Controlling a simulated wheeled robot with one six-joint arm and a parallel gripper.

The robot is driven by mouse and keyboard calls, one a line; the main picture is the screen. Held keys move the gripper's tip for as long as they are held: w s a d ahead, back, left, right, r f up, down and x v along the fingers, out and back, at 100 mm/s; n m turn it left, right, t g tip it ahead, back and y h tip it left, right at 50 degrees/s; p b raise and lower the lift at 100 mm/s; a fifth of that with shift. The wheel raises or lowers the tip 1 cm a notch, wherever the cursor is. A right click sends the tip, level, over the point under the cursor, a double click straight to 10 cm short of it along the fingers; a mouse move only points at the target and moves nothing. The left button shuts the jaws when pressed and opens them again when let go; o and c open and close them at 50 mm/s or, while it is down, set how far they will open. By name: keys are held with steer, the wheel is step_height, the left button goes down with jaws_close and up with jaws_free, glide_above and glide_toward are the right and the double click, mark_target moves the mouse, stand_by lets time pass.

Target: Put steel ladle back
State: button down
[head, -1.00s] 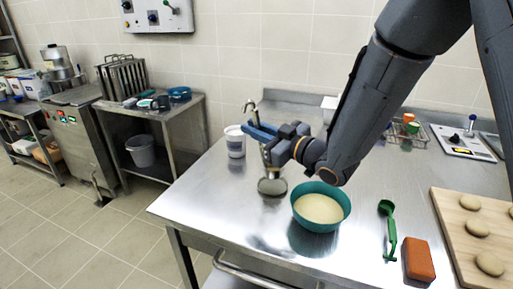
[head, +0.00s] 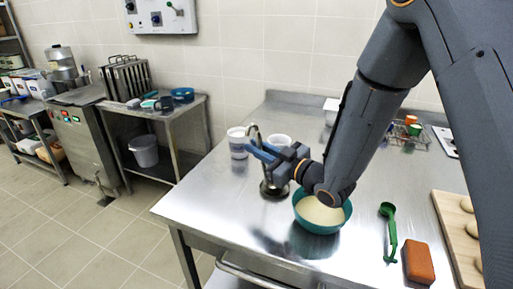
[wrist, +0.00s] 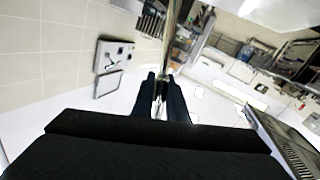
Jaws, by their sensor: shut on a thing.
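The steel ladle hangs roughly upright in my gripper (head: 265,152), which is shut on its handle. Its hooked top end shows above the fingers in the head view. Its round bowl (head: 273,189) is low, beside the teal bowl; I cannot tell whether it touches the table. In the wrist view the shiny handle (wrist: 171,40) runs up from between the dark fingers (wrist: 162,92). The teal bowl (head: 318,226) of pale contents stands just right of the ladle, partly under my arm.
A white tub (head: 238,142) stands left behind my gripper, and another white container (head: 280,142) behind it. A green scoop (head: 388,230), an orange block (head: 418,262) and a wooden board (head: 455,215) with dough pieces lie to the right. The front left steel tabletop (head: 210,200) is clear.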

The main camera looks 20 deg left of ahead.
steer(key=c, duration=1.7)
jaws_free()
steer(key=shift+c, duration=0.2)
steer(key=b+v, duration=0.3)
steer(key=v, duration=0.9)
steer(key=shift+r, duration=0.2)
